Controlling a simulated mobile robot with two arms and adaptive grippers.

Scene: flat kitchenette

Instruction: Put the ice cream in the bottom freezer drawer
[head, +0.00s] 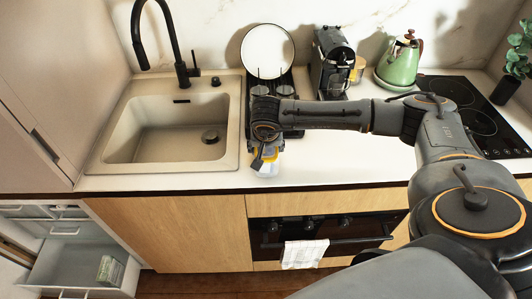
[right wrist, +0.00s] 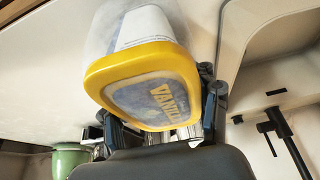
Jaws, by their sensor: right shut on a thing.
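The ice cream (right wrist: 150,88) is a translucent tub with a yellow-rimmed lid marked with vanilla lettering; it fills the top middle of the right wrist view. My right gripper (head: 262,152) is shut on it, with a finger on either side. In the head view the tub (head: 269,167) hangs below the gripper, over the counter right of the sink; much of it is hidden. The freezer (head: 41,213) is open at lower left. Its lower drawer (head: 62,264) is pulled out and holds a small green-and-white box (head: 109,269). My left gripper is not in view.
The sink (head: 168,130) with a black tap (head: 182,67) lies left of the gripper. A dish rack with a plate (head: 267,51), a coffee machine (head: 333,64) and a green kettle (head: 400,61) stand behind. The front counter is clear.

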